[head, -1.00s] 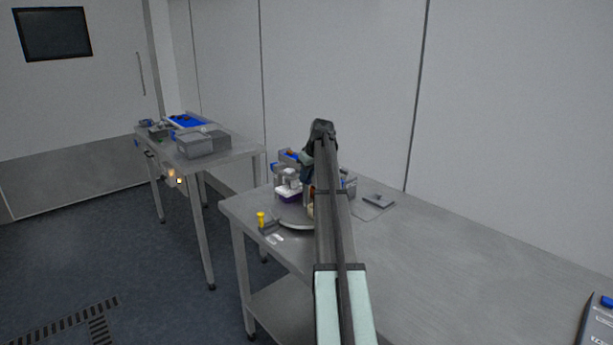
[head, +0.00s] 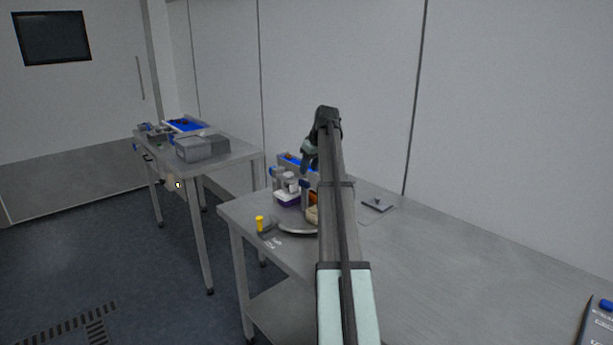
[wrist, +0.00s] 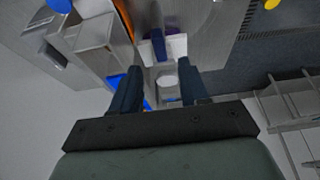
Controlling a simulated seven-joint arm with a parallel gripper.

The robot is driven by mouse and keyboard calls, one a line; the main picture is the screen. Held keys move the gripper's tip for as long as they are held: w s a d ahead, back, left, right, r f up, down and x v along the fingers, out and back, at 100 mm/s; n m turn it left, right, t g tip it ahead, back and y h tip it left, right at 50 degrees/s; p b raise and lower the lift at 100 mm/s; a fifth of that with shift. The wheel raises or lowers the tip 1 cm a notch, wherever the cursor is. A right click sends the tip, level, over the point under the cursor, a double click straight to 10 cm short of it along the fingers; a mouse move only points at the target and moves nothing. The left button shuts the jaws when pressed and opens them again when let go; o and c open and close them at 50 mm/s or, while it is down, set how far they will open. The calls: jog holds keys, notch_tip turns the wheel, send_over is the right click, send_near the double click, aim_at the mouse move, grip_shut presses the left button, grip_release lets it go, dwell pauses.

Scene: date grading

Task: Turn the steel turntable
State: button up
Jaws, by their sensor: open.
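The steel turntable (head: 297,228) is a round disc on the near bench, with its front rim showing and its right side hidden behind my arm. Small containers stand on it, including a white and purple tub (head: 286,197) and an orange-brown item (head: 312,199). My gripper (head: 307,164) is above the back part of this group, pointing down. In the wrist view my gripper (wrist: 158,82) has its two dark blue fingers apart. A whitish round-topped container (wrist: 167,82) shows between or beyond them; I cannot tell its distance.
A yellow-topped item (head: 260,222) stands by the bench's left corner. A flat grey plate (head: 378,204) lies right of my arm. A second table (head: 235,153) with grey boxes (head: 203,146) stands behind left.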

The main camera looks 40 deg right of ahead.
jog(key=v, duration=0.7)
jog(key=shift+r, duration=0.15)
jog(key=shift+s, duration=0.1)
